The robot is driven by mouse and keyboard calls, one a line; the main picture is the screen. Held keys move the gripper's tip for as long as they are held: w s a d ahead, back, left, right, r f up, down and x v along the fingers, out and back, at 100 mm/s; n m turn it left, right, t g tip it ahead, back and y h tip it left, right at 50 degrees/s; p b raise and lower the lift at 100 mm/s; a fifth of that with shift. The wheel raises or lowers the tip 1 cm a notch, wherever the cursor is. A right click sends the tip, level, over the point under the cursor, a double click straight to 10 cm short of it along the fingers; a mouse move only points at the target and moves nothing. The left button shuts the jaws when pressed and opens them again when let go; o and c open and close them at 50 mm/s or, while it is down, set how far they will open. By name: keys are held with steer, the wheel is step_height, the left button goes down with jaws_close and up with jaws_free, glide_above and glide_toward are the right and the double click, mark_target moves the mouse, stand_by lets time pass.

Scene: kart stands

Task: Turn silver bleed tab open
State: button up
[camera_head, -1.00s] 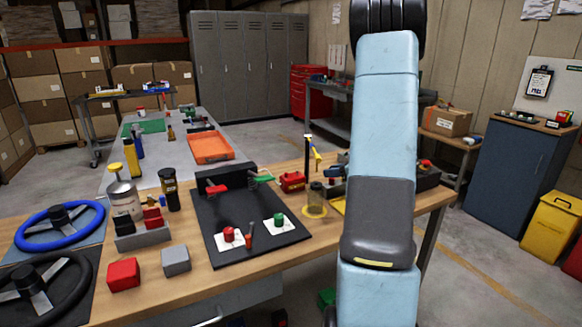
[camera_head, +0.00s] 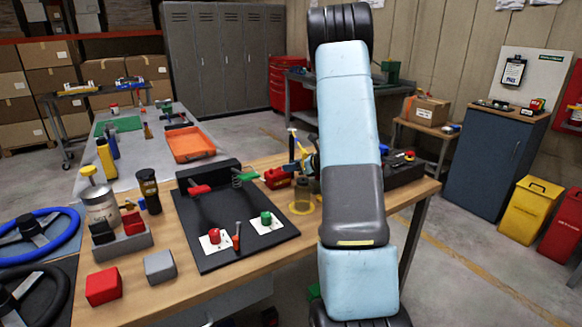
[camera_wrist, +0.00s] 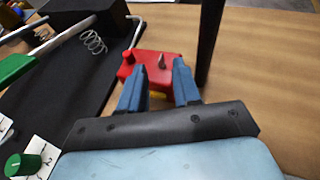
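The silver tab (camera_wrist: 162,63) is a small pointed piece standing on a red block (camera_wrist: 150,66) in the wrist view. The red block also shows in the head view (camera_head: 278,178), at the back of the workbench just right of the black board; the tab is too small to make out there. My gripper (camera_wrist: 160,72) has two blue fingers, spread apart on either side of the tab as seen from the wrist. Part of the block lies beyond the fingers. I cannot tell whether they touch the tab or block.
A black board (camera_head: 228,240) with red and green levers and knobs lies left of the block. A coil spring (camera_wrist: 94,42) is left of the fingers, a dark upright post (camera_wrist: 209,38) close right. Bare wood (camera_wrist: 262,85) lies right.

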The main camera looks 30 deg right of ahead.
steer(key=shift+x, duration=1.35)
jaws_close()
